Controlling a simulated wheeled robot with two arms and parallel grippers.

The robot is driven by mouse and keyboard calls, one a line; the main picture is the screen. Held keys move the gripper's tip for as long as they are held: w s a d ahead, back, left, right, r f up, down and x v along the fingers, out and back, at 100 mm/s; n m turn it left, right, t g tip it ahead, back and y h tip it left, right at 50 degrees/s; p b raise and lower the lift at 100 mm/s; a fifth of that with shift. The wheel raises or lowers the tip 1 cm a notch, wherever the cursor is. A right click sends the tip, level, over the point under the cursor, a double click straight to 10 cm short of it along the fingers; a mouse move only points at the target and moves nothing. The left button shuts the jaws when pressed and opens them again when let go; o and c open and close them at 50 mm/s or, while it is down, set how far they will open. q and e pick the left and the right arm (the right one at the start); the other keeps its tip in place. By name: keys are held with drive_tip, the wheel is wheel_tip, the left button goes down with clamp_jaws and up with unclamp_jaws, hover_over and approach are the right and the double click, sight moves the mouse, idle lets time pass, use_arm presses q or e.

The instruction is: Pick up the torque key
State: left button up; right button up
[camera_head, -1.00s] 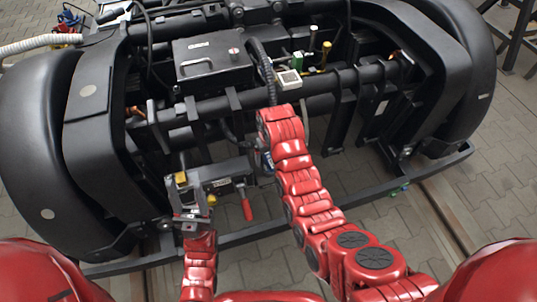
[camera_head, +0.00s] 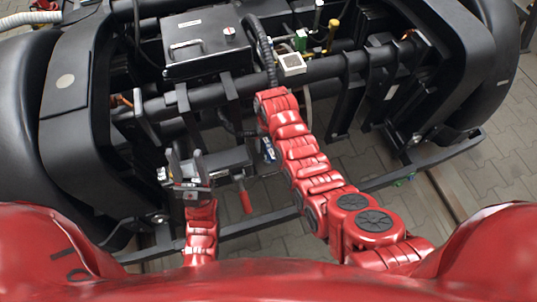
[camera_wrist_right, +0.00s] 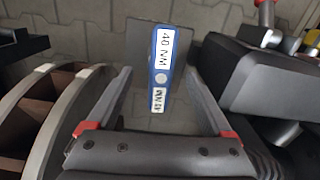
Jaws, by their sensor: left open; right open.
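The torque key is probably the blue bar with white "40 NM" labels (camera_wrist_right: 160,75) in the right wrist view. It stands between the two fingers of my right gripper (camera_wrist_right: 157,80), with visible gaps on both sides. The gripper is open. In the head view a small patch of blue (camera_head: 268,150) shows beside the right arm, and the right gripper's fingers are hard to make out there. My left gripper (camera_head: 187,168) is open, its fingers pointing up in the picture in front of the bogie, with nothing seen between them.
The black bogie frame (camera_head: 310,75) with its cross tube fills the area ahead. A black case (camera_head: 205,45) and a white-topped box (camera_head: 291,63) sit on it. A red handle (camera_head: 245,200) hangs between my arms. Paved floor shows below.

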wheel_tip(320, 180, down, 2)
drive_tip(key=shift+f, duration=0.25)
wheel_tip(320, 180, down, 4)
drive_tip(key=shift+s+f+b, duration=0.1)
drive_tip(key=shift+b, duration=1.15)
drive_tip(key=shift+f, duration=0.5)
clamp_jaws()
